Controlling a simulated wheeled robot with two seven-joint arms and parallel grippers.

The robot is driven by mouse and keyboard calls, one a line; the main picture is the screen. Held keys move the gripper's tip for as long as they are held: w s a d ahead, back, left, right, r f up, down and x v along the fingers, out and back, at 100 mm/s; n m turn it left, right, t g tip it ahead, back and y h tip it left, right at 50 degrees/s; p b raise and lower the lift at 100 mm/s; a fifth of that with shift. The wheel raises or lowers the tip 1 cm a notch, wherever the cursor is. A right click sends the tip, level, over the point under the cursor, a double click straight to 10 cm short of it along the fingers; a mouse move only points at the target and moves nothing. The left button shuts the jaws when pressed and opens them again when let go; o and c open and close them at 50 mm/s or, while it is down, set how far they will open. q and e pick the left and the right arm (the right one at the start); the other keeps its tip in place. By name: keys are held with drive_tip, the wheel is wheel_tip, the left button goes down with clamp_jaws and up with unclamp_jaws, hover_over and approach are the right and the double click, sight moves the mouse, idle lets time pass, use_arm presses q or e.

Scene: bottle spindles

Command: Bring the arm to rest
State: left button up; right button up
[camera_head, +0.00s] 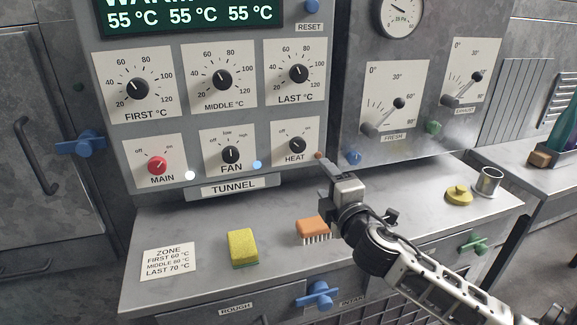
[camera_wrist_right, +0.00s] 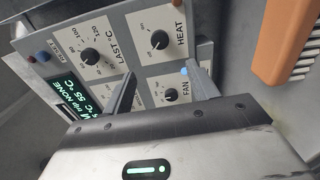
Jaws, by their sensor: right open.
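My right gripper (camera_head: 324,168) is raised in front of the lower right corner of the tunnel panel (camera_head: 240,186), above the counter. In the wrist view its two fingers (camera_wrist_right: 161,90) stand apart with nothing held between them. The heat knob (camera_head: 297,145) is just above and left of the fingertips in the head view, and it also shows in the wrist view (camera_wrist_right: 159,40). My right arm (camera_head: 420,275) comes in from the lower right. My left arm and gripper are not in view.
An orange brush (camera_head: 311,226) and a yellow sponge (camera_head: 242,247) lie on the counter (camera_head: 190,225).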

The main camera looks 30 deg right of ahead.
drive_tip(key=s+a+f+m+g, duration=0.6)
drive_tip(key=s+f+m+g, duration=0.25)
drive_tip(key=s+f, duration=0.4)
drive_tip(key=s+a+f+m+g+y, duration=0.55)
drive_tip(key=s+a, duration=0.45)
drive_tip(key=s, duration=0.2)
drive_tip(key=w+a+f+n+t+y, duration=0.1)
drive_tip(key=w+a+f+t+y, duration=0.1)
drive_tip(key=w+a+f+t, duration=0.3)
drive_tip(key=shift+w+a+f+t, duration=0.25)
drive_tip(key=shift+w+f+t, duration=0.25)
drive_tip(key=shift+t, duration=0.5)
